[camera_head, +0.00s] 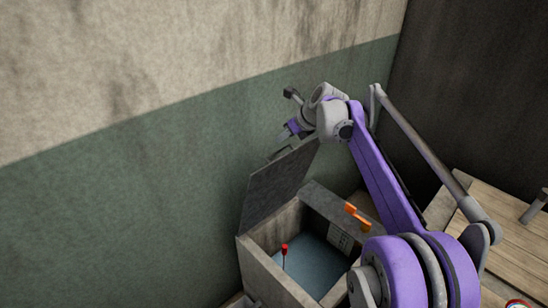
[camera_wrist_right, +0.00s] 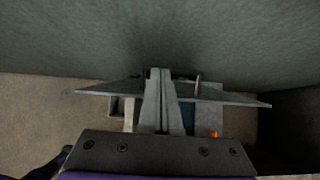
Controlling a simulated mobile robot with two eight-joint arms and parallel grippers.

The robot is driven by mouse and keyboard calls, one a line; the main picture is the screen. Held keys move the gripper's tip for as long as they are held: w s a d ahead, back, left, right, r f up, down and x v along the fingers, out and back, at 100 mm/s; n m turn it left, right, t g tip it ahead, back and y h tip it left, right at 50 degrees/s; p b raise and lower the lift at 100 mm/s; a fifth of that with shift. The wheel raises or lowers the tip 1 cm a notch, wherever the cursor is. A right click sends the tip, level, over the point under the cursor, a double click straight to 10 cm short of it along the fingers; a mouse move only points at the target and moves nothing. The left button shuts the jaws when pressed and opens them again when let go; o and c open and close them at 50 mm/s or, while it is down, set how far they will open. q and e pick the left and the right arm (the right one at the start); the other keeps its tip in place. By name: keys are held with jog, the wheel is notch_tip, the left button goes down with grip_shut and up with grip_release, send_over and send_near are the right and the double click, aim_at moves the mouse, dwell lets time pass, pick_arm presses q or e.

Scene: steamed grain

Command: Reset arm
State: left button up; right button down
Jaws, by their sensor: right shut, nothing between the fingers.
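My right arm reaches from the lower right of the head view up to the wall. Its gripper (camera_head: 277,150) is just above the top edge of a raised grey lid (camera_head: 272,190); I cannot tell whether they touch. In the right wrist view the two fingers (camera_wrist_right: 161,72) lie together with nothing between them, and the lid's edge (camera_wrist_right: 100,91) spans behind them. The lid stands open on a grey box (camera_head: 272,272). My left gripper is not in view.
A red-topped stick (camera_head: 284,250) stands inside the box, above its bluish floor (camera_head: 312,262). An orange handle-like thing (camera_head: 357,216) is at the box's right side. A green and beige wall (camera_head: 150,210) stands close behind. A wooden table (camera_head: 500,245) is at right.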

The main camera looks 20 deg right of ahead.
jog(key=s+a+f+n+h, duration=0.1)
jog(key=s+a+f+n, duration=0.15)
jog(key=s+n, duration=0.4)
jog(key=s+a+f+n+g, duration=0.1)
jog(key=s+a+n, duration=0.2)
jog(key=s+n, duration=0.35)
jog(key=s+a+f+n+h, duration=0.1)
jog(key=s+a+f+n, duration=0.2)
jog(key=s, duration=0.5)
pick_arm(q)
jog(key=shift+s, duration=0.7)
pick_arm(e)
jog(key=s+a+f+n+h, duration=0.1)
jog(key=s+f+n, duration=1)
jog(key=s+n, duration=0.4)
jog(key=shift+s+a+f, duration=0.15)
jog(key=shift+s+f, duration=0.1)
jog(key=shift+s, duration=0.1)
